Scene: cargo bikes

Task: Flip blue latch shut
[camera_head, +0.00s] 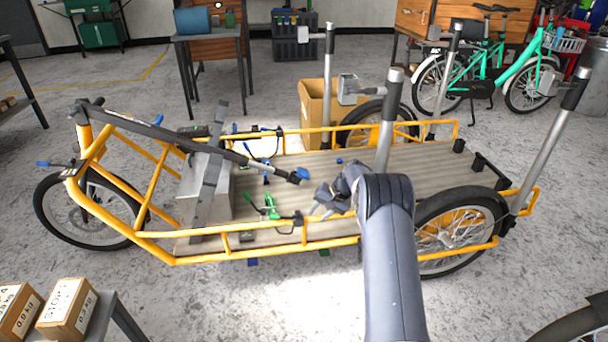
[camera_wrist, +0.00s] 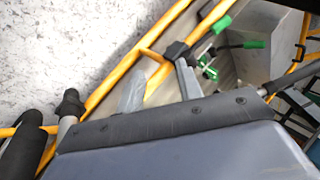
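Several small blue parts show on the yellow cargo bike (camera_head: 150,235) in the head view. One blue piece (camera_head: 235,128) is by the far rail, beside a thin dark loop. Another blue tip (camera_head: 303,174) is at the end of a long dark bar (camera_head: 200,142). I cannot tell which is the latch or how it stands. A green lever (camera_head: 271,206) stands near the near rail. My gripper (camera_head: 324,202) is above the wooden deck, right of the green lever. In the wrist view its two fingers (camera_wrist: 160,84) are apart with nothing between them; green handles (camera_wrist: 222,24) show beyond.
A grey box (camera_head: 207,200) stands at the front of the deck. Upright metal posts (camera_head: 388,120) rise around the deck's rear and far side. A cardboard box (camera_head: 312,105) is behind the bike. The deck's right part (camera_head: 435,165) is clear.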

